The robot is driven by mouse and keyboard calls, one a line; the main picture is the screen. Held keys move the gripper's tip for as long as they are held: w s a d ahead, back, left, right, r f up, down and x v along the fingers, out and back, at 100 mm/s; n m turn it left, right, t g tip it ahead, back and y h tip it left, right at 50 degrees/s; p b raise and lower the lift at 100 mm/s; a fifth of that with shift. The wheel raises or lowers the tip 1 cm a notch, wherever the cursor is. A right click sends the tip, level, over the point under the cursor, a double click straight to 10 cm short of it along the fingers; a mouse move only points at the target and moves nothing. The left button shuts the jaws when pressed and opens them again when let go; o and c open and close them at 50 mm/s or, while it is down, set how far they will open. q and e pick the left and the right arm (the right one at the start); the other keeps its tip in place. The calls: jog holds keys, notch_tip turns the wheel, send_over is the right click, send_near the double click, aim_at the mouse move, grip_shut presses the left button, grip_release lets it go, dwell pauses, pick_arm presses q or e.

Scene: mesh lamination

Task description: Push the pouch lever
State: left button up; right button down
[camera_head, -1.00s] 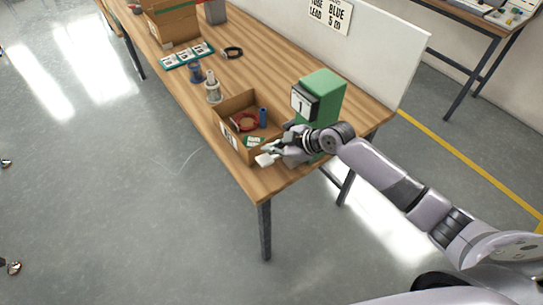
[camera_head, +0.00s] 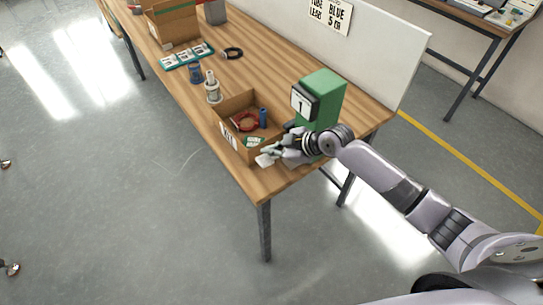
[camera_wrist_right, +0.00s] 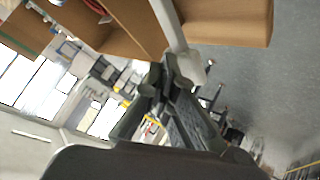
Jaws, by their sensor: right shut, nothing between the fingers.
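The green machine (camera_head: 323,96) with a black and white front panel stands on the right end of the workbench. A pale lever with a blocky end (camera_head: 265,160) shows by the bench's front edge, just beyond my right fingertips. In the right wrist view the lever (camera_wrist_right: 172,28) runs down from the top, and its light grey end sits right at the fingertips. My right gripper (camera_head: 274,151) is shut and empty; in the wrist view its fingers (camera_wrist_right: 166,76) are together. I cannot tell whether they touch the lever. My left gripper is not in view.
An open cardboard box (camera_head: 226,128) with a red ring and a blue cylinder is close beside the right gripper. A white spool (camera_head: 213,92), a blue spool (camera_head: 195,74) and a green tray (camera_head: 188,57) stand further back. A white panel (camera_head: 385,50) borders the bench's far side.

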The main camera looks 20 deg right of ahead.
aim_at(269, 159)
jog(key=shift+s+a+f+b, duration=0.2)
jog(key=shift+f+b, duration=0.3)
jog(key=shift+f, duration=0.3)
jog(key=shift+s+a+f+b, duration=0.15)
jog(key=shift+f+b, duration=0.3)
jog(key=shift+f, duration=0.35)
dwell(0.7)
jog(key=shift+r, duration=0.1)
jog(key=shift+w+d+r+p, duration=0.15)
jog(key=shift+r+p, duration=0.6)
jog(key=shift+r, duration=0.3)
jog(key=shift+w+d+r+p, duration=0.15)
jog(key=shift+r+p, duration=0.55)
jog(key=shift+r, duration=0.35)
jog(key=shift+w, duration=0.1)
jog(key=r+p, duration=0.1)
jog(key=r, duration=0.1)
jog(key=d+r+p, duration=0.1)
jog(key=r+p, duration=0.1)
jog(key=r, duration=0.1)
jog(key=shift+w+d, duration=0.1)
jog(key=shift+w, duration=0.05)
jog(key=shift+f, duration=0.1)
